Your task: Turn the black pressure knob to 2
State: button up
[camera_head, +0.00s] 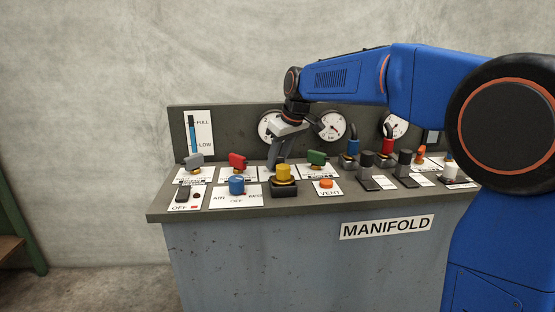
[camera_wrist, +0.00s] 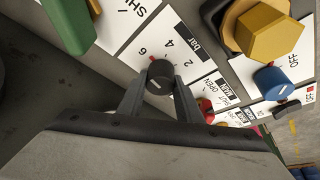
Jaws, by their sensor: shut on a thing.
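The black pressure knob (camera_wrist: 160,72) shows in the wrist view on a white plate marked 6, 4, 2 and "bar" (camera_wrist: 195,48). A small red mark (camera_wrist: 152,59) sits at the knob's edge, close to the 6 and on the side toward the 4. A short pale line shows on the knob's face. My gripper (camera_wrist: 159,88) is shut on the knob, one finger on each side. In the head view my gripper (camera_head: 278,172) reaches down to the panel behind the yellow knob, and the black knob is hidden there.
The yellow hex knob (camera_head: 284,172), blue knob (camera_head: 236,185), green handle (camera_head: 317,158) and red handle (camera_head: 237,160) stand close around my gripper. Gauges (camera_head: 331,125) are on the back panel behind it. Black levers (camera_head: 366,160) stand to the right.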

jog(key=m+h, duration=0.1)
jog(key=m, duration=0.2)
jog(key=m+t+h, duration=0.1)
jog(key=m, duration=0.3)
jog(key=shift+h, duration=0.3)
jog(key=m+h, duration=0.1)
jog(key=m, duration=0.2)
jog(key=m+h, duration=0.1)
jog(key=m, duration=0.2)
jog(key=shift+g, duration=0.3)
jog(key=m+h, duration=0.1)
jog(key=m, duration=0.1)
jog(key=m+g, duration=0.1)
jog(key=m, duration=0.1)
jog(key=shift+m+h, duration=0.4)
jog(key=shift+m+g+h, duration=0.4)
jog(key=shift+m+g, duration=0.4)
jog(key=shift+m, duration=1.5)
jog(key=o, duration=1)
jog(key=shift+o, duration=0.2)
jog(key=v, duration=1.7)
jog(key=shift+a+r, duration=0.15)
jog(key=shift+r, duration=0.1)
